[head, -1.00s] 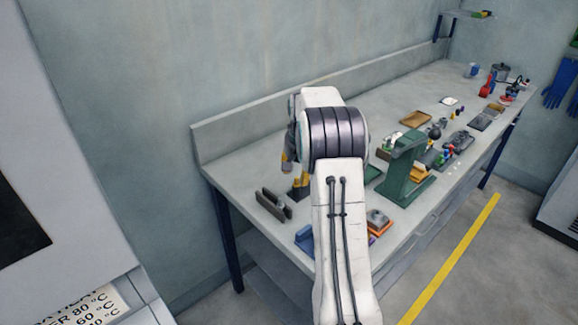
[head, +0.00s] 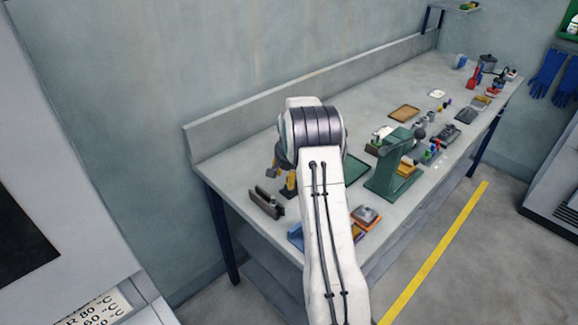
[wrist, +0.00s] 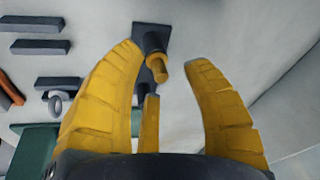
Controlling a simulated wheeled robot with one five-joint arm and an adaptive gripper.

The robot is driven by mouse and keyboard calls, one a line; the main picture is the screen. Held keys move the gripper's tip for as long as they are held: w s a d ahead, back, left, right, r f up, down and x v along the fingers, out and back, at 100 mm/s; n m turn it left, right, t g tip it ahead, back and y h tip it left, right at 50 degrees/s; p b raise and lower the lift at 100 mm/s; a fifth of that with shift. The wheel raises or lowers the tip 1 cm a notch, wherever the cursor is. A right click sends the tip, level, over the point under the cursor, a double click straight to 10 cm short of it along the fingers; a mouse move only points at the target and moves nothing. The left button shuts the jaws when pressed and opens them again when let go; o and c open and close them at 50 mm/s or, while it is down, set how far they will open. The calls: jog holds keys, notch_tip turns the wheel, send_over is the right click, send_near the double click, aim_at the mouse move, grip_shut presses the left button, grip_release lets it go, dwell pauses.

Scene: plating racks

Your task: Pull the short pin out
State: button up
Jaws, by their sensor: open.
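My gripper (wrist: 178,95) is open, with its yellow fingers spread wide at left and right in the wrist view. In the head view my arm partly hides my gripper (head: 273,168) and the yellow piece (head: 291,180) on the bench.
Dark upright plates (head: 267,203) stand near the bench's left end; dark bars (wrist: 38,47) show in the wrist view. A green press-like stand (head: 394,170) is right of my arm, beside a green mat (head: 355,169). Several tools crowd the bench's far right.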

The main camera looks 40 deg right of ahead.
jog(key=shift+w+d+f, duration=0.1)
jog(key=shift+w+f, duration=0.1)
jog(key=shift+f, duration=0.45)
jog(key=shift+o, duration=0.2)
grip_shut()
jog(key=shift+r, duration=0.3)
dwell(0.6)
jog(key=shift+r+p, duration=1.3)
jog(key=shift+r, duration=0.65)
jog(key=shift+r, duration=0.15)
